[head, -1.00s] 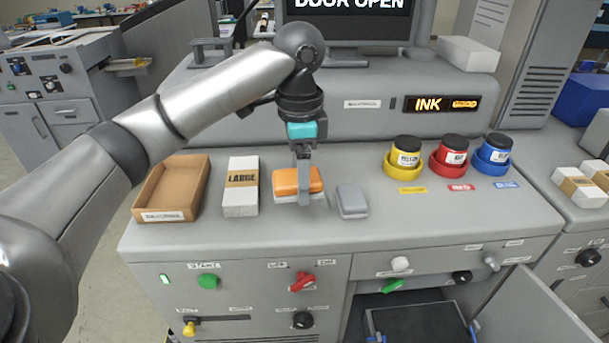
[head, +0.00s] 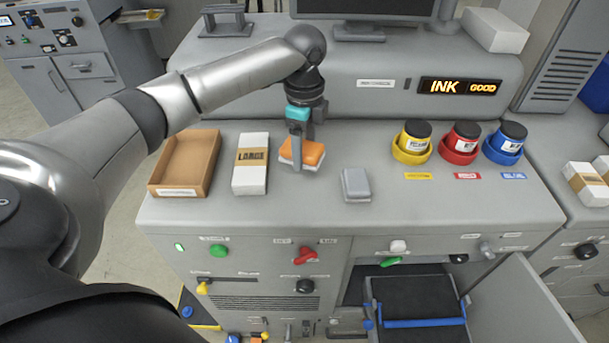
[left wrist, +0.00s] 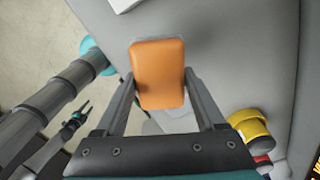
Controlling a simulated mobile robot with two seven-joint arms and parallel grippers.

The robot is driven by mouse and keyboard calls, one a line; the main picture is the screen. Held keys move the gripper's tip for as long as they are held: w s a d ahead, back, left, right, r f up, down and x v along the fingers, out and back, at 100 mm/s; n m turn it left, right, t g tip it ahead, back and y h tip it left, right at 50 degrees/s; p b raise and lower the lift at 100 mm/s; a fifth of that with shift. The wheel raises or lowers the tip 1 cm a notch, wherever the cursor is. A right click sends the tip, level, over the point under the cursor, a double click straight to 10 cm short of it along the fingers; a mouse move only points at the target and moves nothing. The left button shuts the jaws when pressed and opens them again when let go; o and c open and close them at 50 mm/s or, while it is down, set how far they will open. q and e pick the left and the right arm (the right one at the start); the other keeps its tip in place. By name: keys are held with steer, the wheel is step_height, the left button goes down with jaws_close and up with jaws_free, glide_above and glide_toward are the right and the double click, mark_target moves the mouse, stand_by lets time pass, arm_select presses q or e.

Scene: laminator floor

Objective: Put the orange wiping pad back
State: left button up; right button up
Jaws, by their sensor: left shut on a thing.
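The orange wiping pad (head: 303,150), with a pale underside, is in my left gripper (head: 298,160) above the grey worktop. In the left wrist view the pad (left wrist: 158,73) sits between the two fingers of the gripper (left wrist: 162,88), which is shut on it. Whether its underside touches the worktop is hard to tell. A grey pad or block (head: 356,184) lies just right of it and nearer the front. My right gripper is not in the head view; a small dark two-pronged part (left wrist: 77,116) at the left of the left wrist view may be it, too small to read.
Left of the pad are a white box with a LARGE band (head: 251,165) and an open brown tray (head: 211,166). Yellow (head: 412,148), red (head: 460,146) and blue (head: 504,146) ink cups stand at the right. The cabinet door (head: 525,300) hangs open below.

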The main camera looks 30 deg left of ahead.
mark_target(304, 146)
arm_select(q)
step_height(304, 146, down, 9)
steer(key=shift+f, duration=0.1)
stand_by(0.3)
steer(key=o, duration=1.4)
steer(key=shift+f, duration=0.1)
step_height(304, 146, up, 12)
steer(key=shift+r+b, duration=0.2)
steer(key=shift+b, duration=0.15)
